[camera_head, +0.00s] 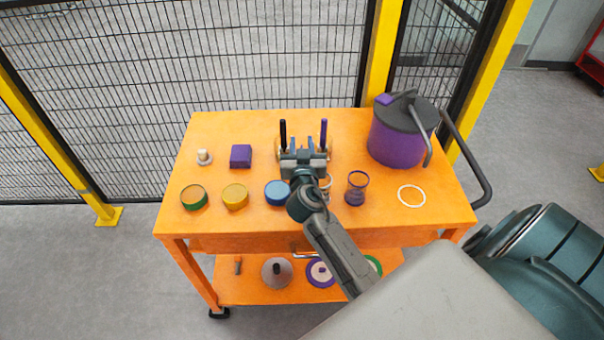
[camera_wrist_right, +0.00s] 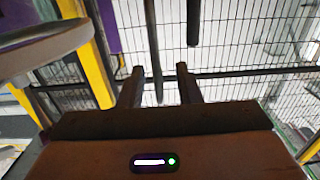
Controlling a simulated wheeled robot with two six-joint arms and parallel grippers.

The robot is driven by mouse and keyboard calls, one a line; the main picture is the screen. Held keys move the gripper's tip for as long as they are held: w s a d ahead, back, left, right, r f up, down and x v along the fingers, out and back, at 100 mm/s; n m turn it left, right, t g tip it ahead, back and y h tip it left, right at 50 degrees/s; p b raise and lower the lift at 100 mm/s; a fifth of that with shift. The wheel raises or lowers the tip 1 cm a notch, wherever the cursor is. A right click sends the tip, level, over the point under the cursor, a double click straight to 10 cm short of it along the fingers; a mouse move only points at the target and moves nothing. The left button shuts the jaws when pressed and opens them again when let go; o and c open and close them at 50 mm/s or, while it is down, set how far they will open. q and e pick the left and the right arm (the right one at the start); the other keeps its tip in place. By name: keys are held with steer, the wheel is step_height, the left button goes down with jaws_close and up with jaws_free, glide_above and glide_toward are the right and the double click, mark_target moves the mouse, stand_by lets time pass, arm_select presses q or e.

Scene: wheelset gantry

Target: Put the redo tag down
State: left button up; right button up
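My right gripper (camera_head: 302,144) is over the middle of the orange cart top, its fingers pointing to the far side. In the wrist view its two fingers (camera_wrist_right: 159,84) stand apart, and no tag shows between them. A dark rod (camera_wrist_right: 153,45) appears in line with the gap; I cannot tell how far beyond it is. In the head view a black post (camera_head: 283,134) stands left of the gripper and a purple post (camera_head: 323,132) right of it. I cannot pick out the redo tag; the gripper and arm hide part of the cart top. My left gripper is not in view.
The orange cart (camera_head: 225,130) carries a purple block (camera_head: 241,156), green, yellow and blue tins (camera_head: 276,193), a purple-tinted glass (camera_head: 355,188), a white ring (camera_head: 411,196) and a purple pot (camera_head: 396,140). A mesh fence (camera_head: 250,60) stands behind.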

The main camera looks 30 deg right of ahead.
steer(key=shift+a, duration=0.1)
jaws_close()
steer(key=shift+r, duration=0.15)
